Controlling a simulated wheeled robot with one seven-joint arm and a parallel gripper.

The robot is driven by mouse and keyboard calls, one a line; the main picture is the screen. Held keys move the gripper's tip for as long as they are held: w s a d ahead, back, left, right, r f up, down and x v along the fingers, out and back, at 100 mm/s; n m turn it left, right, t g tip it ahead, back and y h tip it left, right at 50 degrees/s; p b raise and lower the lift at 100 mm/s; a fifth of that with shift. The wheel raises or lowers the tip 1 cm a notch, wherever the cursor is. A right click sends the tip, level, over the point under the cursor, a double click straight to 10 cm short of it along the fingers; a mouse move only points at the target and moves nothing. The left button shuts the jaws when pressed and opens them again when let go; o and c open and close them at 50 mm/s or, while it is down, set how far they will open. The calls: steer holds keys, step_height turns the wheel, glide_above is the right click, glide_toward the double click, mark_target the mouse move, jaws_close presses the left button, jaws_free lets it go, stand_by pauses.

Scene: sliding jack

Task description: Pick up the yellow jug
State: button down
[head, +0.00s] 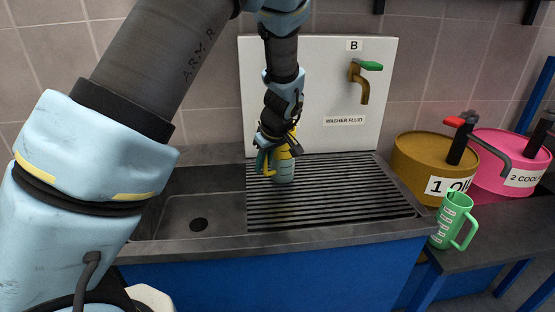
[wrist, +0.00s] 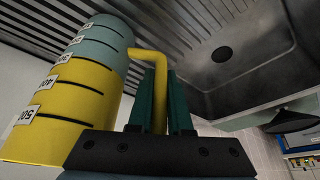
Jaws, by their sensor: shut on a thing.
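The yellow jug (head: 284,170) stands upright at the left part of the slatted drain board, its upper part yellow and its lower part grey-blue. In the wrist view the jug (wrist: 82,85) fills the left side, with black measuring lines and number labels. My gripper (head: 265,160) is at the jug's left side. Its green fingers (wrist: 160,88) are shut on the jug's yellow handle, one on each side of it. I cannot tell whether the jug's base touches the slats. My wrist hides the jug's top in the head view.
A sink basin (head: 190,212) lies left of the drain board (head: 340,190). Behind stands a white panel (head: 315,75) with a tap (head: 362,82) marked washer fluid. At right are a brown drum (head: 415,160), a pink drum (head: 490,178) and a green jug (head: 450,220).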

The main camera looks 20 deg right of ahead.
steer(key=b+v, duration=0.2)
steer(key=v, duration=0.1)
steer(key=shift+d+r, duration=0.1)
steer(key=shift+r, duration=0.1)
steer(key=s+d+b, duration=0.4)
steer(key=s+b, duration=0.1)
steer(key=s, duration=1.1)
steer(key=shift+d+r+b, duration=0.15)
steer(key=shift+d+b, duration=0.1)
steer(key=shift+b, duration=0.05)
steer(key=shift+s, duration=0.2)
